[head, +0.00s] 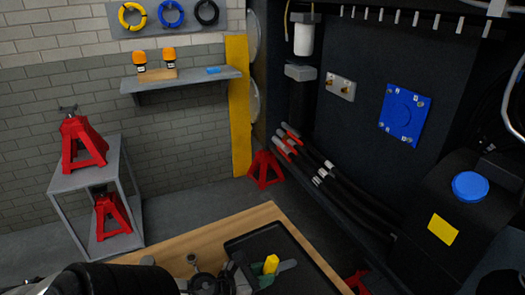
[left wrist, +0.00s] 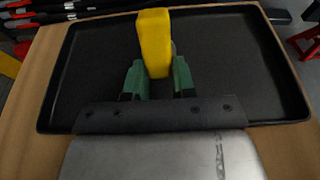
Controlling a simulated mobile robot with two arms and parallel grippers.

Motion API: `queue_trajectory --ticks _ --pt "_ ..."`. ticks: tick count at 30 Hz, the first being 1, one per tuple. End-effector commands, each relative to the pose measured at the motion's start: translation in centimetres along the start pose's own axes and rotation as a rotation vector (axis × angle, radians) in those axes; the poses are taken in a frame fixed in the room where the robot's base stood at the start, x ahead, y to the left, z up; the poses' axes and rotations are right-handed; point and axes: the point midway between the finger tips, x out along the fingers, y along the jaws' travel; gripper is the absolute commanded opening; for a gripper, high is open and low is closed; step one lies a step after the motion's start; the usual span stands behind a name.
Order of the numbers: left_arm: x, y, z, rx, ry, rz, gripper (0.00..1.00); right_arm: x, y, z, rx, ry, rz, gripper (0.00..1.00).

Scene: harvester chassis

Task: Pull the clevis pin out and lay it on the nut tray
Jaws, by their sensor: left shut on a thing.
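The clevis pin shows as a bright yellow block-like part (left wrist: 154,40) in the left wrist view, with a bit of grey behind it. It also shows in the head view (head: 271,264), with a grey piece beside it. My left gripper (left wrist: 157,80), with green fingertips, is shut on the yellow part. In the head view the left gripper (head: 267,278) is over the black nut tray (head: 318,275). I cannot tell whether the pin touches the tray floor. The tray's visible floor is otherwise empty. My right gripper is not in view.
The tray lies on a wooden bench top (head: 215,232). The dark harvester chassis (head: 350,130) stands at right, with a blue plate (head: 404,115) and black hoses (head: 340,185). Red jack stands (head: 82,143) are on a grey rack at left. A wall shelf (head: 185,80) is behind.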

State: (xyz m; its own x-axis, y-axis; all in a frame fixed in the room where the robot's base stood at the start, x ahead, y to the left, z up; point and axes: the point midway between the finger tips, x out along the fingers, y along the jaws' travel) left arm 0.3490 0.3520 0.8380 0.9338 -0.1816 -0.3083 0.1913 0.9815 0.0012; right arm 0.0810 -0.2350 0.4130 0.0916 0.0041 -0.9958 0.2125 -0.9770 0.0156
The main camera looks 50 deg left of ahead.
Motion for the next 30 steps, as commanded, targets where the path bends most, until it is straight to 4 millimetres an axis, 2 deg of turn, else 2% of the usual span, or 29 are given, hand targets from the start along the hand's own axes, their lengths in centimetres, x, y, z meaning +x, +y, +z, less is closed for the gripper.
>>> queue_trajectory --ticks 1,4,14,15,20,30 --pt "0.28 0.02 -0.68 0.001 -0.002 0.001 0.0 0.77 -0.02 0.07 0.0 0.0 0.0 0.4" --pt "0.42 0.01 -1.09 0.001 -0.003 0.001 0.0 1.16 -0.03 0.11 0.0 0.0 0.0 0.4" --pt "0.43 0.01 -1.16 0.001 -0.002 0.0 0.0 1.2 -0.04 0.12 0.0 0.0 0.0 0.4" --pt "0.43 0.01 -1.16 0.001 -0.002 0.0 0.28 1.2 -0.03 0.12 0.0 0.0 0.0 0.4" --pt "0.43 0.01 -1.19 0.0 -0.002 0.0 0.53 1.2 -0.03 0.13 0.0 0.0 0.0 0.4" --pt "0.24 -0.03 -1.41 -0.001 0.001 0.0 0.55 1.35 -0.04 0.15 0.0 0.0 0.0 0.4"
